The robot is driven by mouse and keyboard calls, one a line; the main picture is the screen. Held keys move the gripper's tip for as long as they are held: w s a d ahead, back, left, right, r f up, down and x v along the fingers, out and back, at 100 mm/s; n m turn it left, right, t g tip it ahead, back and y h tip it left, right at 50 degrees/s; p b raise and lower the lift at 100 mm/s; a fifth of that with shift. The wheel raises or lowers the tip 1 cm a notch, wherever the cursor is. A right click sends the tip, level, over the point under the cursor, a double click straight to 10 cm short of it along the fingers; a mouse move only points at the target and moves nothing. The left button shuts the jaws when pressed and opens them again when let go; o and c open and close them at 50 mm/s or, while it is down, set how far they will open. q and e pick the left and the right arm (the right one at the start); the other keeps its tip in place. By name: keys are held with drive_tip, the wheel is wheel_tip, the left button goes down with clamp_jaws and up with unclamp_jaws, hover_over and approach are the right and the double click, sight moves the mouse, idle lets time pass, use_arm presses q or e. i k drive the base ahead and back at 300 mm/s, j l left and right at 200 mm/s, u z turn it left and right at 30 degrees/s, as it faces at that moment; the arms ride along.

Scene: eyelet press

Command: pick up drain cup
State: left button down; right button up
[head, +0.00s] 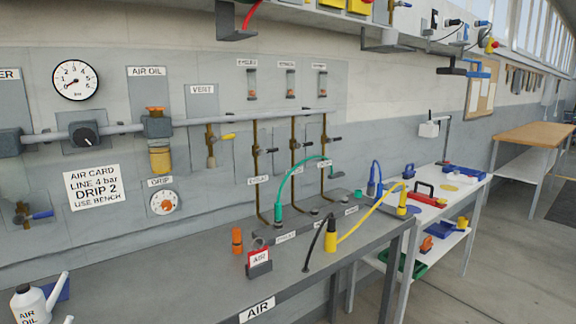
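Neither of my grippers is in view. I cannot tell for sure which thing is the drain cup. A small yellow cup-like thing (462,222) is on the lower shelf of the white bench at the right, beside an orange item (427,243). A small grey round thing (259,242) stands on the grey bench (190,296), partly hidden behind a holder with an AIR tag (259,262). An orange fitting (237,240) stands upright just left of it.
An AIR OIL can (31,303) stands at the lower left. Green and yellow hoses arch over a labelled manifold (305,219) at the bench's back. The white bench (461,190) holds a red tool carrier (426,198). The grey bench's left middle is clear.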

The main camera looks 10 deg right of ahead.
sight(389, 37)
drive_tip(key=i+l+u, duration=0.35)
drive_tip(key=l, duration=0.95)
drive_tip(key=l+u, duration=0.4)
drive_tip(key=l, duration=0.8)
drive_tip(key=l+u, duration=0.45)
drive_tip(key=l, duration=1.3)
